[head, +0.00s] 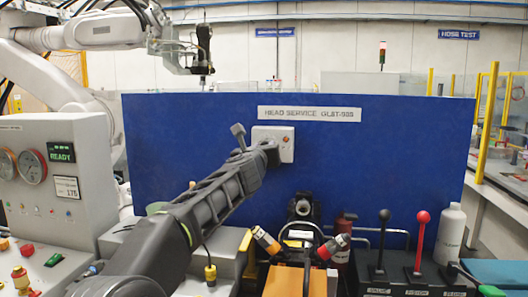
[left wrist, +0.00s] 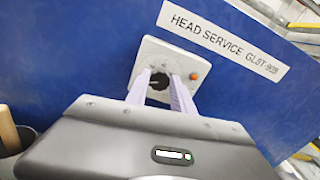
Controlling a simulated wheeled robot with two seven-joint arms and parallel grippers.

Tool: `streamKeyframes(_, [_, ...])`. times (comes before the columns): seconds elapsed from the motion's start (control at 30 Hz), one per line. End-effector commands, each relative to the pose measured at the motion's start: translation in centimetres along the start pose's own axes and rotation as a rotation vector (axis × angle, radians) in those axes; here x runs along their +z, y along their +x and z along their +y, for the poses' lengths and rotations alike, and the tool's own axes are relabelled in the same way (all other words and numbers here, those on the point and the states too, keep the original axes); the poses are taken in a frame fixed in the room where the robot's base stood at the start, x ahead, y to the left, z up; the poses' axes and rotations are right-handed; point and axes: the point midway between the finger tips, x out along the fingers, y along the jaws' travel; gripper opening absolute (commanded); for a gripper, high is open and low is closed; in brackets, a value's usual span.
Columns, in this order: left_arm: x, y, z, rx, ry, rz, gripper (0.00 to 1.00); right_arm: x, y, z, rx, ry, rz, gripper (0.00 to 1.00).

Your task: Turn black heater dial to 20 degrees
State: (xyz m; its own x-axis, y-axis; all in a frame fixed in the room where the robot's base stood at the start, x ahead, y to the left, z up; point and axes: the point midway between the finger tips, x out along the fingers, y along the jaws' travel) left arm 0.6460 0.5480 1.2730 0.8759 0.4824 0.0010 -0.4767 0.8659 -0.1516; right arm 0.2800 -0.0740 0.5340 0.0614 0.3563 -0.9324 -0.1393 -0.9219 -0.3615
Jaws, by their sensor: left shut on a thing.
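The black heater dial (left wrist: 158,84) sits on a white square plate (left wrist: 150,52) on the blue panel. My left gripper (left wrist: 160,88) has its two pale fingers either side of the dial and is shut on it. The dial has a light pointer mark, but I cannot read its angle. In the head view the white plate (head: 287,140) shows at the panel's middle, with my left gripper (head: 268,152) against it and the dial hidden behind the gripper. A small orange light (left wrist: 194,76) is on the plate, right of the dial. My right gripper is not in view.
A label reading HEAD SERVICE (head: 310,114) is above the plate on the blue panel (head: 400,150). Below stand a black lever (head: 384,215), a red lever (head: 422,218), a white bottle (head: 450,235) and an orange block (head: 295,282). A grey console (head: 75,215) with gauges stands at left.

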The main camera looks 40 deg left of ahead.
Motion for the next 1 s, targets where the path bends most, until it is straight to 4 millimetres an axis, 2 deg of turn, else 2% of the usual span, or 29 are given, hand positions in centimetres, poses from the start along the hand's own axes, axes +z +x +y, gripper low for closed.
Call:
streamKeyframes(0.3, [-0.37, 0.07, 0.03, 0.001, -0.114, 0.005, 0.0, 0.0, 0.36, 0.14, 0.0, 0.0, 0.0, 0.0])
streamKeyframes(0.73, [-0.38, 0.08, 0.02, 0.001, -0.127, 0.006, 0.0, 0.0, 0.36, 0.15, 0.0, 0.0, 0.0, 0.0])
streamKeyframes(0.77, [-0.38, 0.08, 0.02, 0.001, -0.126, 0.006, 0.3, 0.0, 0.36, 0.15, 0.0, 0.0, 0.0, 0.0])
streamKeyframes(1.0, [-0.2, 0.04, 0.03, 0.001, -0.125, 0.003, 0.5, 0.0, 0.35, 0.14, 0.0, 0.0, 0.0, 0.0])
